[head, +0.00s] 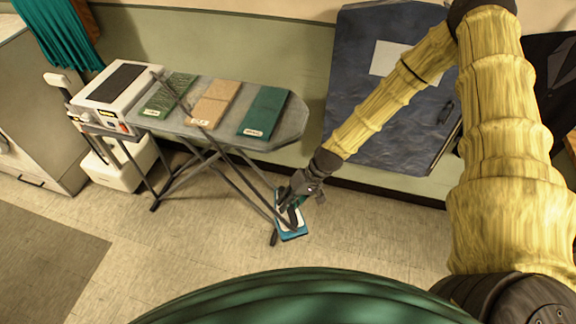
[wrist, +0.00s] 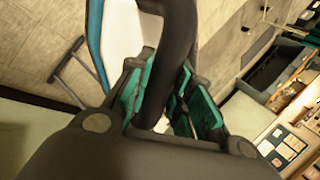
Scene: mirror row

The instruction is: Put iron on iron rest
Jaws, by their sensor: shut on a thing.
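The iron (head: 291,234), teal and white with a dark handle, hangs from my gripper (head: 294,203) in front of the board's right-hand legs, below the level of the board top. In the wrist view the green-padded fingers of my gripper (wrist: 168,98) are shut on the iron's dark handle (wrist: 178,45). The iron's white body with a teal edge (wrist: 121,38) shows beside it. The iron rest (head: 118,86), a white unit with a dark ribbed top, sits at the left end of the ironing board (head: 225,110), well left of my gripper.
A green cloth (head: 168,94), a tan cloth (head: 215,101) and a dark teal cloth (head: 264,112) lie folded on the board. A white container (head: 117,165) stands under its left end. A large blue panel (head: 380,90) leans at the wall. Floor in front is clear.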

